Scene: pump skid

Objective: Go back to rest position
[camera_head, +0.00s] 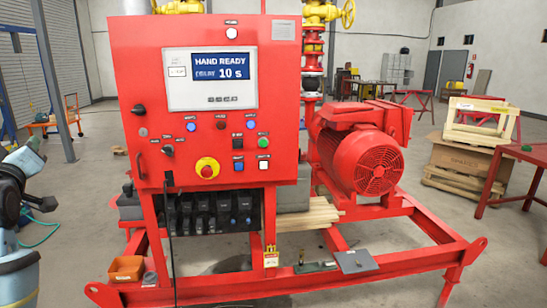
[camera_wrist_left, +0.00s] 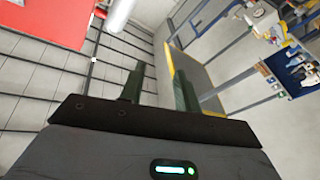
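My left gripper (camera_wrist_left: 158,84) shows in the left wrist view with its two dark fingers apart and nothing between them. It points out over the room, clear of any surface close by. In the head view part of my left arm (camera_head: 18,215) shows at the left edge, beside the red control panel (camera_head: 130,60) and apart from it. The left fingers cannot be made out there. My right arm and right gripper are in neither view.
The panel screen (camera_head: 210,79) reads "HAND READY" and "10 s". A red motor (camera_head: 365,160) sits on the red skid frame (camera_head: 420,260). An orange bin (camera_head: 127,268) stands at the frame's front left. A pallet with boxes (camera_head: 465,165) and a red table (camera_head: 515,152) stand right.

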